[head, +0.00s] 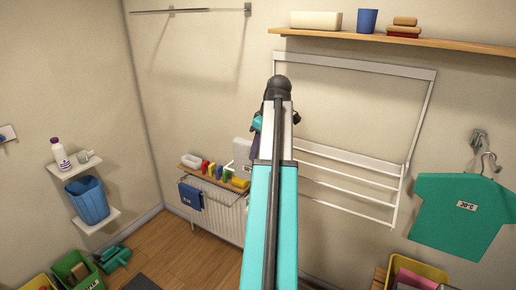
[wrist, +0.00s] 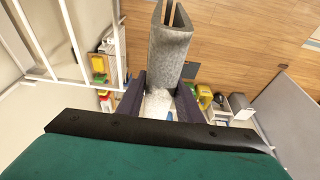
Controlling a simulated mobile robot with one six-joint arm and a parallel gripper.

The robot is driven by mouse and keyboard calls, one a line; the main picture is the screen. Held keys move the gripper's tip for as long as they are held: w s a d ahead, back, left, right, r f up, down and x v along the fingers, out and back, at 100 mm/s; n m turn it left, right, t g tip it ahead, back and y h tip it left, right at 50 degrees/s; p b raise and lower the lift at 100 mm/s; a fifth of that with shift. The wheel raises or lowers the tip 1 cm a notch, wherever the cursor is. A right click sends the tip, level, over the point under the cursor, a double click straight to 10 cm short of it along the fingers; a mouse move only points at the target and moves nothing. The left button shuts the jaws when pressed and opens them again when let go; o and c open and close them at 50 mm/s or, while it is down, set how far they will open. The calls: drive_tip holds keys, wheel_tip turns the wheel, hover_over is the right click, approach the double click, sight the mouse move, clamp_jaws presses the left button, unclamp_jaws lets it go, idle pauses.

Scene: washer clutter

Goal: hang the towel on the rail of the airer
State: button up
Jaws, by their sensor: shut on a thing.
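The airer (head: 355,68) is a white folding frame on the back wall, with several horizontal rails low on it. Its white bars also show at the left of the wrist view (wrist: 72,40). My gripper (wrist: 160,100) is shut on a grey towel (wrist: 172,42), folded in two with a gap between its layers. In the head view my arm hides most of the gripper. Part of the grey towel (head: 242,150) shows just left of the arm, apart in the picture from the airer's rails.
A radiator (head: 215,220) with a shelf of small coloured items and a blue cloth (head: 190,196) stands below. A wooden shelf (head: 400,42) with a box, cup and stacked items is above the airer. A teal shirt (head: 462,215) hangs at right. Floor (head: 165,245) shows at lower left.

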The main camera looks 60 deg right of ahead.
drive_tip(key=shift+f+b, duration=2.65)
drive_tip(key=shift+f, duration=4.05)
drive_tip(key=o, duration=1.1)
drive_tip(key=shift+b+v, duration=1.9)
drive_tip(key=shift+v, duration=5)
